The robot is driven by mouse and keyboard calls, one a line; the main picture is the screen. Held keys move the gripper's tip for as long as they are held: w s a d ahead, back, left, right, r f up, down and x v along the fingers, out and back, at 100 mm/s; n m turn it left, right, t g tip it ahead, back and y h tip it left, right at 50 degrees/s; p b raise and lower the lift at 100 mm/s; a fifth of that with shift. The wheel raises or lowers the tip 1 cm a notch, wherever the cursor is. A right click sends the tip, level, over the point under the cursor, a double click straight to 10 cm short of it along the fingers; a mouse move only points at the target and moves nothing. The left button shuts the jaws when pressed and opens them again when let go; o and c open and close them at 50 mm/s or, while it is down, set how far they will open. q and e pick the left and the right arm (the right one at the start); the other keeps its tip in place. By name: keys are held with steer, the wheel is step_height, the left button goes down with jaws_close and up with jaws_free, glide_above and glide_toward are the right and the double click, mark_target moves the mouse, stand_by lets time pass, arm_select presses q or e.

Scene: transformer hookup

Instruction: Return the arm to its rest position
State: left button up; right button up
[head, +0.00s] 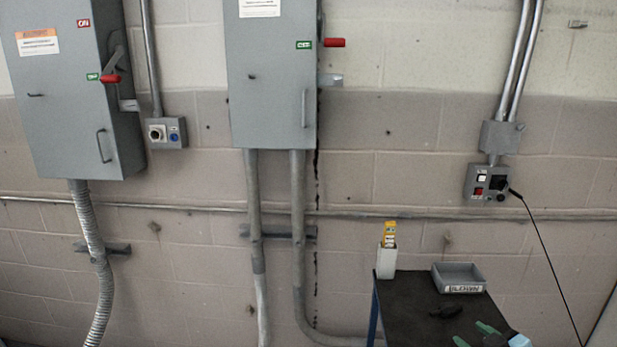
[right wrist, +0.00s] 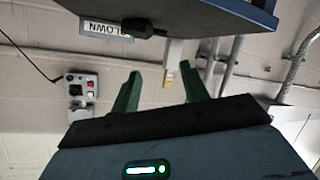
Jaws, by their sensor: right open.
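My right gripper (head: 475,334) is at the bottom right of the head view, at the near part of the dark table. Its two green fingers are apart with nothing between them. The right wrist view, which looks upside down, also shows the open fingers (right wrist: 160,90) empty. My left gripper is in neither view.
A dark-topped table (head: 400,300) holds a grey bin (head: 459,283) labelled BLOWN, a white holder (head: 386,262) with a yellow-labelled item (head: 390,234), and a small black object (head: 446,311). Two grey switch boxes (head: 65,110) (head: 268,90) and a control box (head: 487,184) with a black cable (head: 550,262) are on the wall.

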steer(key=s+a+f+m+g, duration=0.1)
steer(key=s+a+f, duration=0.4)
steer(key=s+f, duration=0.25)
steer(key=s+a+f+m+g, duration=0.1)
steer(key=s+a+f, duration=0.4)
steer(key=s+f, duration=0.25)
steer(key=s+a+f+g, duration=0.1)
steer(key=s+a+f, duration=0.2)
steer(key=s, duration=0.5)
steer(key=s+a+f+m+g, duration=0.1)
steer(key=s+a+f, duration=0.2)
steer(key=s, duration=0.4)
steer(key=shift+s+a+f+m+y, duration=0.3)
steer(key=shift+s+a+f, duration=0.1)
steer(key=shift+f, duration=0.25)
